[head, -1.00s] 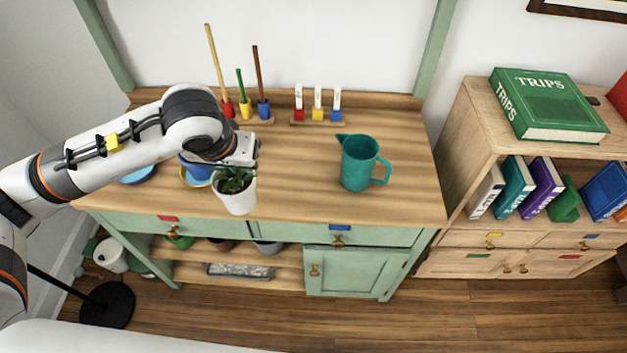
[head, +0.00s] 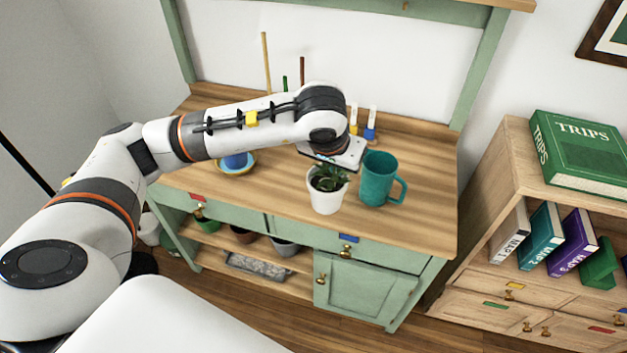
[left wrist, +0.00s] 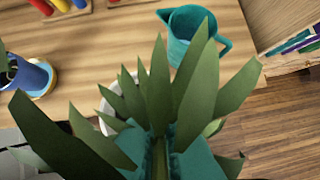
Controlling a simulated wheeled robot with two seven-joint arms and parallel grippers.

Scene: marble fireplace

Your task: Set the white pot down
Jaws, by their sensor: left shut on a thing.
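The white pot (head: 325,200) holds a green spiky plant (head: 328,178). It is upright over the front part of the wooden bench top (head: 270,194). I cannot tell whether its base touches the wood. In the left wrist view, leaves (left wrist: 160,85) cover much of the picture, and a bit of white pot rim (left wrist: 104,108) shows. My right gripper is not in view.
A teal pitcher (head: 377,180) stands close to the right of the pot. A blue pot on a yellow-rimmed saucer (head: 236,168) is to the left. The bench top right of the pitcher is bare.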

